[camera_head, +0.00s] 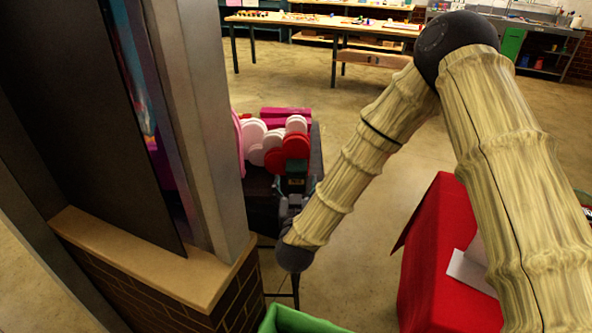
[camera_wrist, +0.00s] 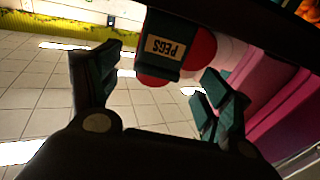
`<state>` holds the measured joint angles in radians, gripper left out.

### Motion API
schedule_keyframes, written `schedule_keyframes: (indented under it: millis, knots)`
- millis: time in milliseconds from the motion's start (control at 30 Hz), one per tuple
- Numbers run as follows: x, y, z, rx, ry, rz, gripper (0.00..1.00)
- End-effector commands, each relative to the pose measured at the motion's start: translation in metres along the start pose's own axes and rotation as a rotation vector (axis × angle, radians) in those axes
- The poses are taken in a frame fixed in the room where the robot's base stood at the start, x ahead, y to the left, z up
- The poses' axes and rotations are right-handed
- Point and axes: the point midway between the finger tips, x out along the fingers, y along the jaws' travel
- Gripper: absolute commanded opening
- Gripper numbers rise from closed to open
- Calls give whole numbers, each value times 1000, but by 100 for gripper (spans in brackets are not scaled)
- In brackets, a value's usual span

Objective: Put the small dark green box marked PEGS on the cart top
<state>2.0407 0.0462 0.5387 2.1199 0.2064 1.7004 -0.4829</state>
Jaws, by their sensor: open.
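The small dark green box marked PEGS (camera_wrist: 172,50) shows in the wrist view just ahead of my gripper, its pale label upside down. In the head view the box (camera_head: 296,184) is small and partly hidden, at the near edge of a dark surface (camera_head: 259,186). My gripper (camera_wrist: 163,78) is open, one finger on each side of the picture, with the box beyond the gap between the fingertips. I see no contact. In the head view my gripper (camera_head: 289,207) is small and dark, beside the box. I cannot tell which surface is the cart top.
Red and pink heart shapes (camera_head: 288,150) and magenta boxes (camera_head: 285,114) crowd behind the box. A metal post (camera_head: 200,110) on a brick base (camera_head: 150,300) stands close on the left. A red-draped stand (camera_head: 440,260) is right, a green bin (camera_head: 295,322) at the bottom. Floor between is clear.

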Motion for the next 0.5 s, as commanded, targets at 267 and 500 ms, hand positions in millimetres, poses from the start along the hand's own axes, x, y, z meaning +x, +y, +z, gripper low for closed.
schedule_keyframes:
  millis: [267,500]
  knots:
    - [26,-1,3,1,-8,-1,79]
    - [50,-1,-8,1,-9,0,79]
